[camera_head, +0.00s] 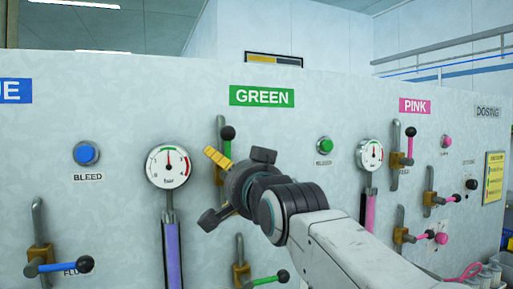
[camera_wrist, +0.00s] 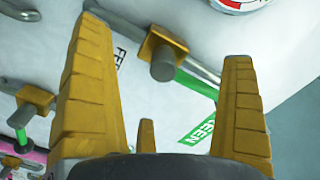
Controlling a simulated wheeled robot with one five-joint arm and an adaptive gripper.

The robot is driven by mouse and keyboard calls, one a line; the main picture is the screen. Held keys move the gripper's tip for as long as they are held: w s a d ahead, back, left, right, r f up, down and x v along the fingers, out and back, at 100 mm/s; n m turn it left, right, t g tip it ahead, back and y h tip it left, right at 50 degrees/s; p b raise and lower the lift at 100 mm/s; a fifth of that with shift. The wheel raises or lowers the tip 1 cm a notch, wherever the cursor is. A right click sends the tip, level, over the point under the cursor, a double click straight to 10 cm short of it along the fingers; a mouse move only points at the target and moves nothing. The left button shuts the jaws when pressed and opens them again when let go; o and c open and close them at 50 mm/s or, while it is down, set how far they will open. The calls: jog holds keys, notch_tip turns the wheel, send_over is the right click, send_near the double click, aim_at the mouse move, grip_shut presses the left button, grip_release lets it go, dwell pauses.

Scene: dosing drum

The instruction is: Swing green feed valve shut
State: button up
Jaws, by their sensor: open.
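The green feed valve shows in the head view as an upright green lever (camera_head: 227,149) with a black knob (camera_head: 228,132) below the GREEN sign. Its brass body is mostly hidden behind my gripper (camera_head: 212,189). In the wrist view, the brass valve body (camera_wrist: 163,45) and its dark stub lie between the spread fingers of my gripper (camera_wrist: 167,42). The green lever (camera_wrist: 197,82) runs from it toward the right finger, which hides its far end. My gripper is open and holds nothing. I cannot tell whether a finger touches the lever.
A pressure gauge (camera_head: 169,166) is left of the valve, and a green button (camera_head: 325,145) is to the right. Below is another green-levered valve (camera_head: 265,280), its lever pointing right.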

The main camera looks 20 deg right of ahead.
jog(key=s+b, duration=0.3)
jog(key=s, duration=0.5)
jog(key=shift+s+b, duration=0.2)
jog(key=shift+b, duration=0.1)
dwell(0.4)
